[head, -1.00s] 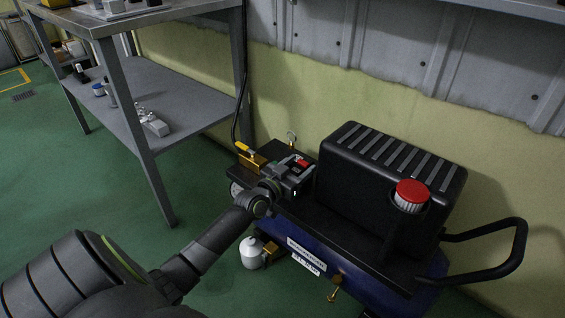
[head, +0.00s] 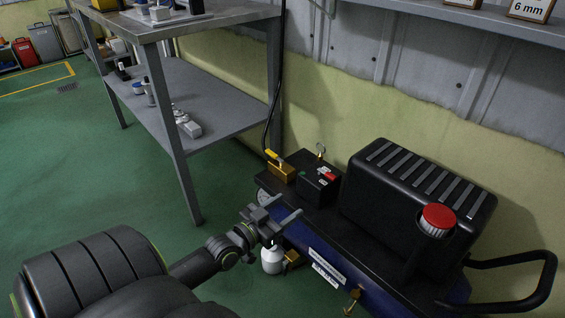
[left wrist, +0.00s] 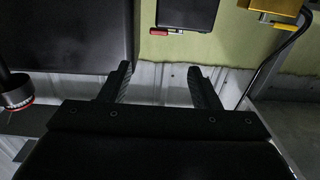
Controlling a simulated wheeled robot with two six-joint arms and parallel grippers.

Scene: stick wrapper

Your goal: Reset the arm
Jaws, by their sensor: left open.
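My left gripper (head: 285,212) is open and empty in the head view, in front of the blue compressor tank (head: 305,240) and apart from the black switch box (head: 319,184). The box carries a red switch (head: 327,174) and a green button. In the left wrist view, the open fingers (left wrist: 160,86) have nothing between them. The switch box shows at the top of that view (left wrist: 187,12), with its red switch below it. My right gripper is in neither view.
A black motor housing with a red cap (head: 438,216) sits on the compressor, and a black handle (head: 545,275) sticks out at right. A brass valve with a yellow lever (head: 281,170) is beside the switch box. A grey metal table (head: 205,105) stands at left. Green floor is open.

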